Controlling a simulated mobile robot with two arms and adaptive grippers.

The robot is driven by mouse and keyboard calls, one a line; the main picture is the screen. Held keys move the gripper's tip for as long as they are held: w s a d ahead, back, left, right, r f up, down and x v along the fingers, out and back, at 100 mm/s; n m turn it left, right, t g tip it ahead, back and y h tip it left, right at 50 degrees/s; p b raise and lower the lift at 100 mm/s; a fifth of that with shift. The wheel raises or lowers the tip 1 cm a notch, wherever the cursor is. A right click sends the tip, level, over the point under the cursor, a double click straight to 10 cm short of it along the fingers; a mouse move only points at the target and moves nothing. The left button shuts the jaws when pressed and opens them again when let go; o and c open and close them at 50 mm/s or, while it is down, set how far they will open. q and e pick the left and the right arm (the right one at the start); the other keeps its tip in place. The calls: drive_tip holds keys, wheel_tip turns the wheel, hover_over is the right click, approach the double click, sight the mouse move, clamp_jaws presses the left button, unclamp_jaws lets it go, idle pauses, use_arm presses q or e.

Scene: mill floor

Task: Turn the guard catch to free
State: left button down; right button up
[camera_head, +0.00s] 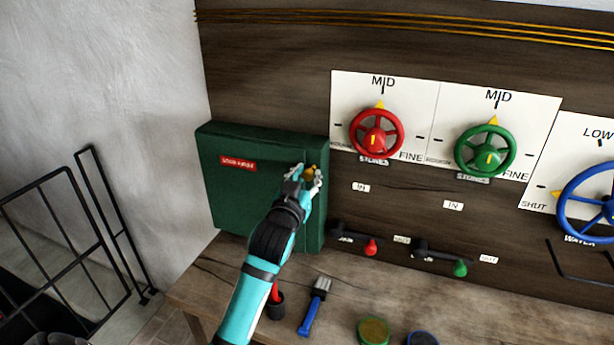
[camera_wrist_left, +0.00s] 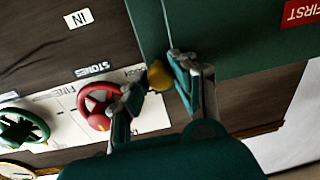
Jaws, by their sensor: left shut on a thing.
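The green guard box (camera_head: 232,205) is mounted on the dark wood wall, left of the handwheels, with a small red label on its front. The brass-yellow guard catch (camera_head: 309,172) is at the right part of its front. It also shows in the left wrist view (camera_wrist_left: 158,76), near the box's edge. My left gripper (camera_head: 305,180) reaches up from below and is shut on the catch, one finger on each side. The fingers partly hide the catch, so I cannot tell its exact angle.
Right of the box are a red handwheel (camera_head: 376,133), a green handwheel (camera_head: 485,151) and a blue handwheel (camera_head: 590,203). Below them are levers with a red knob (camera_head: 370,247) and a green knob (camera_head: 460,268). A blue-handled brush (camera_head: 313,308) lies on the bench.

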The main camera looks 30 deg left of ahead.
use_arm(q)
drive_tip(key=m+p, duration=0.1)
drive_tip(key=m, duration=0.2)
drive_tip(key=m+p, duration=0.2)
drive_tip(key=m, duration=0.3)
drive_tip(key=shift+t, duration=0.3)
drive_tip(key=m+p, duration=0.1)
drive_tip(key=m, duration=0.3)
drive_tip(key=shift+f+m, duration=0.1)
drive_tip(key=shift+m, duration=0.3)
drive_tip(key=m+p, duration=0.1)
drive_tip(key=m, duration=0.3)
drive_tip(key=shift+h+p, duration=0.3)
drive_tip(key=shift+f+m+t, duration=0.1)
drive_tip(key=shift+m+t, duration=0.2)
drive_tip(key=shift+m, duration=0.2)
drive_tip(key=c, duration=1.1)
unclamp_jaws()
drive_tip(key=shift+o, duration=0.2)
drive_tip(key=shift+s, duration=0.1)
drive_tip(key=r+v, duration=0.1)
drive_tip(key=v, duration=1.1)
drive_tip(key=shift+f, duration=0.35)
